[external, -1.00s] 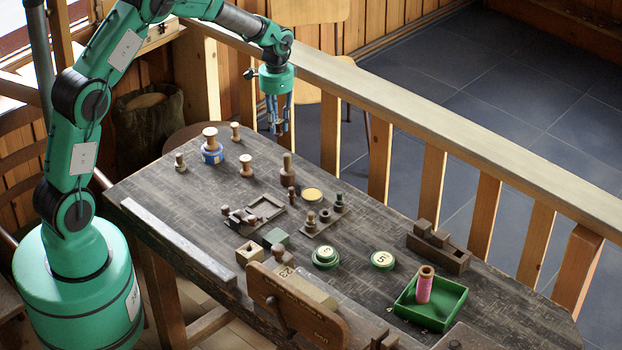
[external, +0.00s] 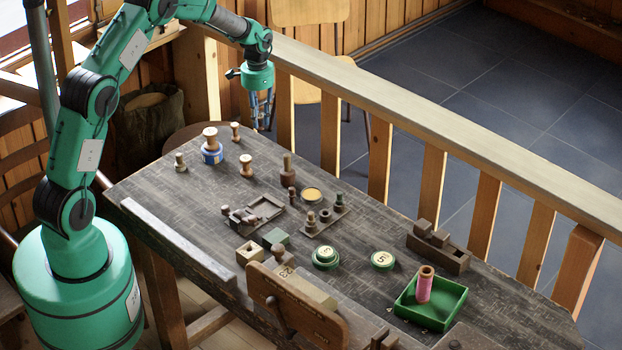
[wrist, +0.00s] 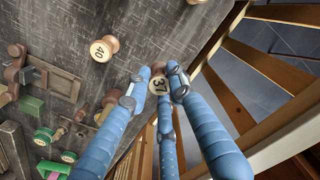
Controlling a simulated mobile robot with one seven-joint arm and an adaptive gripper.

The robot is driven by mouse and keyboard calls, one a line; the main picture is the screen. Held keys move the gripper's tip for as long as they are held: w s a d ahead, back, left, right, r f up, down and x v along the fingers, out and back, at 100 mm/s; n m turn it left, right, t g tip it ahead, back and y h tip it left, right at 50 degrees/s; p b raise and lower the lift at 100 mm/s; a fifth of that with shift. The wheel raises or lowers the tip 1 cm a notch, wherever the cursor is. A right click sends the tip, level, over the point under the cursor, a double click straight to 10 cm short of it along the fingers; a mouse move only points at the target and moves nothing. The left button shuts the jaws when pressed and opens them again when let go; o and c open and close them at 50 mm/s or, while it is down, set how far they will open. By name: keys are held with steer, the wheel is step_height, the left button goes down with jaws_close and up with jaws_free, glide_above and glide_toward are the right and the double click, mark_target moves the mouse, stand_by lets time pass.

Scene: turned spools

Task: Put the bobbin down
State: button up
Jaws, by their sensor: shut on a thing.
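My three-fingered gripper (external: 262,118) hangs above the far left end of the workbench, near the railing. The fingers hide most of the bobbin's body. It is too small to make out clearly in the external view. The dark workbench top (external: 225,215) lies below and to the left of the gripper.
Wooden spools stand near that end: a small one (external: 235,131), one on a blue base (external: 211,147) and another (external: 246,166). A spool marked "40" (wrist: 103,49) shows in the wrist view. A green tray (external: 448,313) holds a pink spool (external: 424,287). The railing (external: 400,110) runs along the far side.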

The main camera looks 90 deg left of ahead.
mark_target(264, 130)
steer(key=shift+f+b, duration=0.4)
steer(key=shift+f, duration=2.7)
steer(key=shift+f, duration=1.85)
steer(key=shift+f, duration=0.1)
steer(key=o, duration=0.8)
steer(key=shift+c, duration=0.2)
step_height(264, 130, up, 12)
steer(key=shift+r+p, duration=0.1)
steer(key=shift+p, duration=0.35)
